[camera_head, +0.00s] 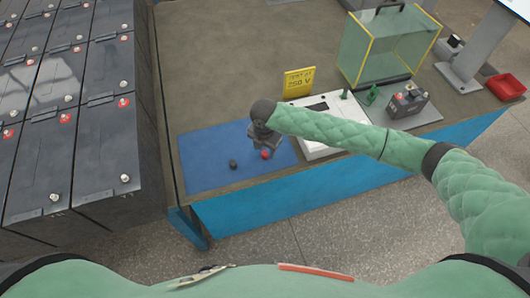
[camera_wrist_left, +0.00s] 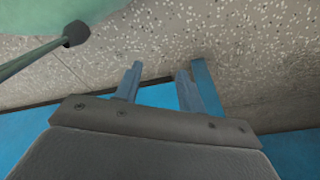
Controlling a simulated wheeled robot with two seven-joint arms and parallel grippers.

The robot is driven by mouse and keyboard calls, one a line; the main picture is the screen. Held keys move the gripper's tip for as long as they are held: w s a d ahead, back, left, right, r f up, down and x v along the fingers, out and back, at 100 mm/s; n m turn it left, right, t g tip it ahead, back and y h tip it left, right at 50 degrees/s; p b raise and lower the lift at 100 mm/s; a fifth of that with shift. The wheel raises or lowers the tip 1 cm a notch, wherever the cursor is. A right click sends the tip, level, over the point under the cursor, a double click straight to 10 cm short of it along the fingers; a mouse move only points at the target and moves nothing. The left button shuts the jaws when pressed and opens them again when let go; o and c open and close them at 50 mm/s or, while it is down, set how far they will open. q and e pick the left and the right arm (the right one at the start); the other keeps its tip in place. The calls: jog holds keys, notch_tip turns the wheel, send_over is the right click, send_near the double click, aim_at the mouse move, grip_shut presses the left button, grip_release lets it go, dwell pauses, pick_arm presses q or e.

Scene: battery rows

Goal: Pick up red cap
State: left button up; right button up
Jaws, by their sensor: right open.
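The small red cap (camera_head: 265,155) lies on the blue mat (camera_head: 205,160) near the front of the bench. A black cap (camera_head: 233,164) lies on the mat to its left. My right gripper (camera_head: 264,147) is open, pointing down at the red cap from just behind and above it. I cannot tell whether its fingers touch the cap. My left gripper (camera_wrist_left: 157,84) shows in the left wrist view with its two fingers apart and nothing between them. It is over the speckled floor by the blue bench frame. My left gripper is out of the head view.
A white device (camera_head: 316,147) and a yellow sign (camera_head: 299,82) stand right of the mat. A glass box with yellow edges (camera_head: 385,45), a grey battery (camera_head: 407,102) and a red tray (camera_head: 506,87) are farther right. Rows of dark batteries (camera_head: 75,130) stand at the left.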

aim_at(265, 155)
pick_arm(q)
jog(key=shift+s+a+f+p, duration=0.5)
jog(key=shift+s+a+f, duration=0.1)
jog(key=shift+s+f, duration=0.35)
pick_arm(e)
jog(key=shift+f, duration=1.45)
pick_arm(q)
jog(key=shift+w, duration=0.1)
pick_arm(e)
jog(key=c, duration=1)
